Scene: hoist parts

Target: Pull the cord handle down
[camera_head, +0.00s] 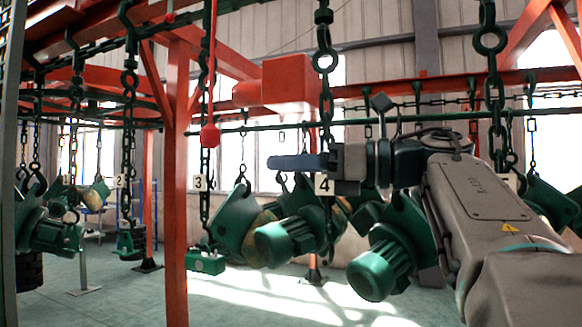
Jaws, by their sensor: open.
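The cord handle (210,136) is a small red knob on the end of a thin red cord that hangs down from above, left of the middle. My gripper (275,162) is seen side-on to its right and a little lower, with its blue-grey fingers pointing left. It is open and empty. A visible gap lies between the fingertips and the handle in the picture; how far apart they are in depth I cannot tell. One finger hides the other.
A red post (176,190) stands left of the handle. Dark chains hang around, with number plates such as plate 3 (199,182). Green hoist motors (287,241) hang below my gripper. A red box (289,82) sits on the beam above. The floor (110,295) is open.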

